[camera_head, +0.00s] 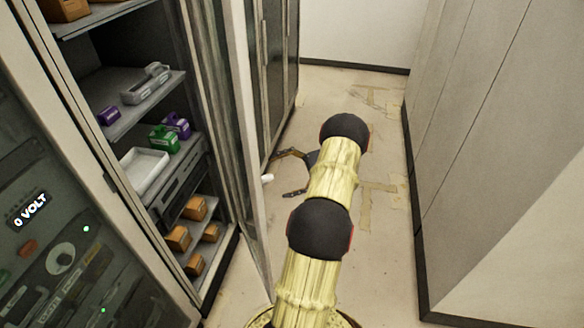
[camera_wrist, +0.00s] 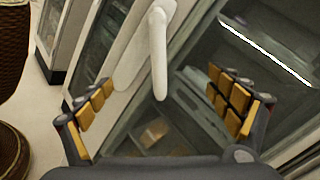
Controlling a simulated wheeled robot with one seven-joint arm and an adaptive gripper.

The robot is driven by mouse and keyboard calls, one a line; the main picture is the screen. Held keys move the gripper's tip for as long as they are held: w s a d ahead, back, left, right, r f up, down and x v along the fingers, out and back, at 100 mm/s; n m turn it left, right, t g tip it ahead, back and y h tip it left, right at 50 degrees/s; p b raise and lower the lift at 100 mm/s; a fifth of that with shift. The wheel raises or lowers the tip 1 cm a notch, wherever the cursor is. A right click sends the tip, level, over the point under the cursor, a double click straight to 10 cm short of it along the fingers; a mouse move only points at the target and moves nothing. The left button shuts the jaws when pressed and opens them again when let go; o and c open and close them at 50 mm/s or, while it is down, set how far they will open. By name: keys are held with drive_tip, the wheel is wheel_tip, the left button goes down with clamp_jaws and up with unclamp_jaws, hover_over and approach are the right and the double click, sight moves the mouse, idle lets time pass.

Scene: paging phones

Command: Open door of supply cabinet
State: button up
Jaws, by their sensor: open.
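The supply cabinet (camera_head: 190,85) stands on the left in the head view, its shelves in plain sight. Its door (camera_head: 243,130) stands swung out from the body, seen nearly edge-on. The pale door handle (camera_head: 267,178) pokes out on the door's right side. In the wrist view, the white lever handle (camera_wrist: 158,55) hangs down from the door frame, in front of glass. My gripper (camera_head: 284,174) is open on the handle side of the door. In the wrist view, the fingers of my gripper (camera_wrist: 165,100) stand apart on either side of the handle's lower end, with no clear contact.
The shelves hold purple and green items (camera_head: 165,138), a white tray (camera_head: 145,168) and orange boxes (camera_head: 195,208). A panel marked "0 VOLT" (camera_head: 32,210) is at far left. Further dark cabinets (camera_head: 278,60) stand beyond the door. Grey lockers (camera_head: 490,130) line the right; open floor (camera_head: 390,110) lies between.

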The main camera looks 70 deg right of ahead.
drive_tip(key=p+v, duration=0.4)
drive_tip(key=p, duration=0.5)
drive_tip(key=shift+s+d+r+p, duration=0.1)
drive_tip(key=shift+s+p, duration=0.05)
drive_tip(key=shift+p, duration=0.2)
idle(0.6)
